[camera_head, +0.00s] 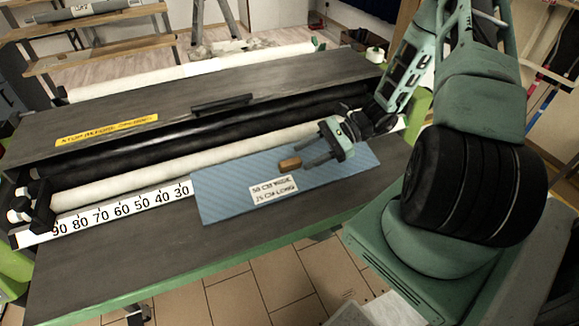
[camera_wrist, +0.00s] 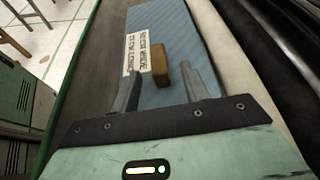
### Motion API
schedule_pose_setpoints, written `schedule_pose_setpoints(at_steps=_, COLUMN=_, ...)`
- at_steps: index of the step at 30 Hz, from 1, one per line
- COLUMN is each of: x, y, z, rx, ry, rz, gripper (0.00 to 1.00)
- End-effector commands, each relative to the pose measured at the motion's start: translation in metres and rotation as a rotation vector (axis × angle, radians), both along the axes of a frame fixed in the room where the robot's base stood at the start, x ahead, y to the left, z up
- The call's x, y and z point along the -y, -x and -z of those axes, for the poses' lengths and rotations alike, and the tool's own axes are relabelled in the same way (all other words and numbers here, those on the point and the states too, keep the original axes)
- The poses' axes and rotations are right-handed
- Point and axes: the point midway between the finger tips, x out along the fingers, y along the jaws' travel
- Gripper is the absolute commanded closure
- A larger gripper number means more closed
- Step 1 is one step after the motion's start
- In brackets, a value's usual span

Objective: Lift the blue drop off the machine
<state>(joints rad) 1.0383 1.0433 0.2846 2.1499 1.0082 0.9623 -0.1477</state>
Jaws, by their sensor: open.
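The blue drop (camera_head: 222,194) is a flat blue sheet lying on the machine (camera_head: 110,262), with a white label (camera_head: 272,190) and a small brown wooden block (camera_head: 290,163) on top. In the wrist view the blue drop (camera_wrist: 180,30) runs away from me, with the block (camera_wrist: 162,72) standing up from it beside the label (camera_wrist: 137,52). My gripper (camera_head: 304,156) is over the right part of the sheet.
A white ruler strip (camera_head: 120,212) with numbers lies left of the sheet. White and black rollers (camera_head: 220,117) run behind it. A dark cover with a handle (camera_head: 222,103) stands further back. Bare tabletop lies in front of and left of the sheet.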

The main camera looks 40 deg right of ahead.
Motion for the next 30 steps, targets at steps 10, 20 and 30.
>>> schedule_pose_setpoints(at_steps=10, x=-0.037, y=-0.012, z=0.011, rx=0.0, ry=-0.002, rz=-0.003, gripper=0.55)
schedule_pose_setpoints(at_steps=20, x=-0.048, y=-0.017, z=0.018, rx=0.002, ry=0.002, rz=0.0, gripper=0.55)
schedule_pose_setpoints(at_steps=30, x=-0.048, y=-0.017, z=0.017, rx=0.002, ry=0.001, rz=0.0, gripper=1.0)
